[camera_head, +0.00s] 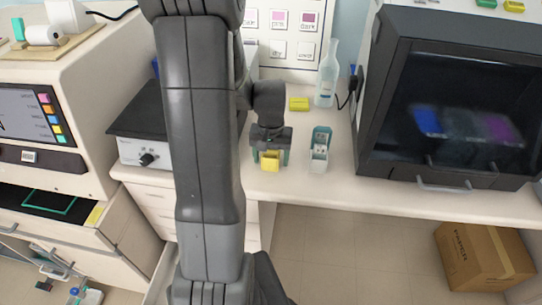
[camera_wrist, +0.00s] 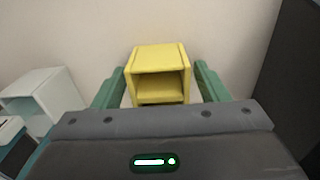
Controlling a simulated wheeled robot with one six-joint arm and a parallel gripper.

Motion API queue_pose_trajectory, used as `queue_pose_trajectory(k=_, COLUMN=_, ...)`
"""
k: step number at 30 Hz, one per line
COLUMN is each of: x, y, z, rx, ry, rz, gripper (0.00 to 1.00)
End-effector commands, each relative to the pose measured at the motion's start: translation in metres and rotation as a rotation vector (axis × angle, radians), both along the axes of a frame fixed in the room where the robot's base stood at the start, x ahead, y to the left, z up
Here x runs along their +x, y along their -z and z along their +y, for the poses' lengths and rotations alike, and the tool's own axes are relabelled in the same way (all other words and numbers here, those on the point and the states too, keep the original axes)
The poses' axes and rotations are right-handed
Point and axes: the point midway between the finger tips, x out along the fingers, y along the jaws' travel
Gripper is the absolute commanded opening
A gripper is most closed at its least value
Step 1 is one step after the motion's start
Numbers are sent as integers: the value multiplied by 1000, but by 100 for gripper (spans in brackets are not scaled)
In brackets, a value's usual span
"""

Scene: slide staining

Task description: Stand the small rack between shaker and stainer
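A small yellow rack (camera_head: 270,161) stands on the bench near its front edge, an open-fronted box in the wrist view (camera_wrist: 160,72). My gripper (camera_head: 271,156) is lowered over it. Its green fingers (camera_wrist: 160,82) stand on both sides of the rack, with narrow gaps showing, so it looks open. The likely shaker (camera_head: 145,150), a low box with a dark flat top and a knob, stands left of my gripper, partly hidden by my arm. A large cream machine with a touchscreen (camera_head: 35,114) is farther left; I cannot tell surely whether it is the stainer.
A white and teal holder (camera_head: 320,150) stands just right of my gripper. Behind are a yellow block (camera_head: 299,104) and a clear bottle (camera_head: 328,75). A large black windowed cabinet (camera_head: 450,100) fills the right. A cardboard box (camera_head: 484,256) is on the floor.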

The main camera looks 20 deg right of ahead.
Motion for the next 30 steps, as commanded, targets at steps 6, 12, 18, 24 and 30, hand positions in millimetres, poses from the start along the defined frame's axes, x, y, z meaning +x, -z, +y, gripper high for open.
queue_pose_trajectory(k=6, x=0, y=-1, z=0, rx=0, ry=0, rz=0, gripper=67)
queue_pose_trajectory(k=12, x=1, y=-13, z=-1, rx=-3, ry=0, rz=-4, gripper=67)
queue_pose_trajectory(k=18, x=1, y=-50, z=-1, rx=-3, ry=0, rz=-7, gripper=67)
queue_pose_trajectory(k=24, x=1, y=-91, z=-1, rx=-2, ry=0, rz=-6, gripper=67)
queue_pose_trajectory(k=30, x=1, y=-117, z=0, rx=-2, ry=0, rz=-3, gripper=67)
